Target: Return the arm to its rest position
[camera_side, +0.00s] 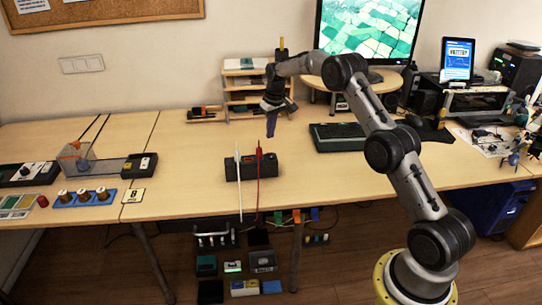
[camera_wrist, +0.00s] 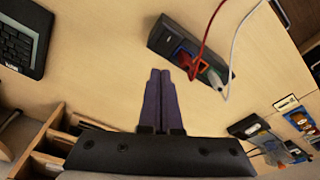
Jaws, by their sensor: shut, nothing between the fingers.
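My gripper (camera_side: 271,125) hangs above the table in front of the small wooden shelf, fingers pointing down. In the wrist view its two purple fingers (camera_wrist: 160,88) lie side by side, shut with nothing between them. A black box (camera_side: 240,171) on the table, ahead of the fingers in the wrist view (camera_wrist: 175,38), has a red lead (camera_side: 258,175) and a white lead (camera_side: 239,185) at it. The leads' plug ends show at coloured sockets in the wrist view. My gripper is apart from the box and touches nothing that I can see.
A wooden shelf (camera_side: 232,90) stands behind my gripper. A keyboard (camera_side: 335,137) and monitor (camera_side: 368,30) are to the right. A blue rack with several spools (camera_side: 85,197) and a clear-covered device (camera_side: 75,158) are at the left. Bare table lies around the black box.

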